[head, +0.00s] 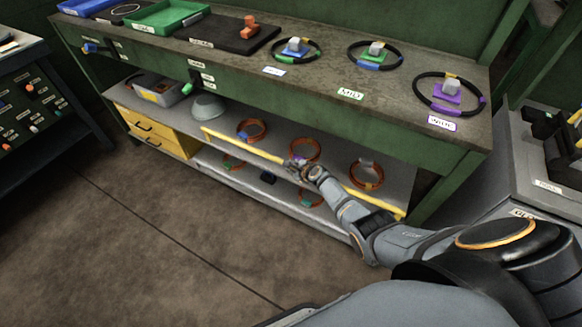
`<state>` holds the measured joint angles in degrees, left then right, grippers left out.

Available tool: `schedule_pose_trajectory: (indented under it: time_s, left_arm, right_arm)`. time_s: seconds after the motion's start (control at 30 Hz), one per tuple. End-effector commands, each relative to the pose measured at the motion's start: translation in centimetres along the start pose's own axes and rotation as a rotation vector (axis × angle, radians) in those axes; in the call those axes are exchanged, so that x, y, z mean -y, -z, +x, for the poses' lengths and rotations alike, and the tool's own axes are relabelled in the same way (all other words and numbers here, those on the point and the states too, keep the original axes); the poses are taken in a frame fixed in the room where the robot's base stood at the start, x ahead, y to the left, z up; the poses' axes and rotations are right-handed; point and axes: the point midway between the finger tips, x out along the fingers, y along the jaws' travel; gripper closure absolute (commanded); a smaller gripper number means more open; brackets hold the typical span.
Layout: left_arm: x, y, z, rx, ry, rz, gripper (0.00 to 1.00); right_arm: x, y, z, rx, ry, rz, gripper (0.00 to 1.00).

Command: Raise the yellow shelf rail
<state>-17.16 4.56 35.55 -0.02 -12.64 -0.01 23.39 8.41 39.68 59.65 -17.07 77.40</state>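The yellow shelf rail (245,146) runs along the front of the upper shelf under the green workbench, sloping down to the right in the picture. My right arm reaches in from the right, and its gripper (298,163) is at the middle of the rail, overlapping it in the view. The fingers are too small and too hidden to tell whether they touch or hold the rail. The rail's other visible part (378,203) continues to the right of my forearm. My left gripper is not in view.
Orange rings (254,128) with coloured tags sit on the shelf behind the rail, and others lie below. Yellow drawers (160,133) and a grey bowl (208,106) are at the left. Black rings with blocks (448,92) lie on the workbench top (330,82). The floor (150,240) in front is clear.

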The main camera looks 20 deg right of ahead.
Motion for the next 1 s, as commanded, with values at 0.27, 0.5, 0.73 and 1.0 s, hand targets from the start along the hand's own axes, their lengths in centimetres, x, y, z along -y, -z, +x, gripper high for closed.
schedule_pose_trajectory:
  time_s: [0.27, 0.5, 0.73, 1.0]
  left_arm:
    - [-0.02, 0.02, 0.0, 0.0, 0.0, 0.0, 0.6]
    - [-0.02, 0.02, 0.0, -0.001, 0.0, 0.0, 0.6]
    - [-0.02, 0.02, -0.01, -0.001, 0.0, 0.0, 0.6]
    - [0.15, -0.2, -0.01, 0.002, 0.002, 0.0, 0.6]
  right_arm:
    - [0.05, 0.16, 0.01, -0.002, -0.006, 0.008, 1.0]
    - [0.1, 0.15, 0.0, -0.002, -0.005, 0.007, 0.73]
    - [0.09, 0.09, 0.01, -0.001, -0.005, 0.007, 0.57]
    - [0.03, 0.11, -0.27, 0.001, -0.006, 0.005, 0.57]
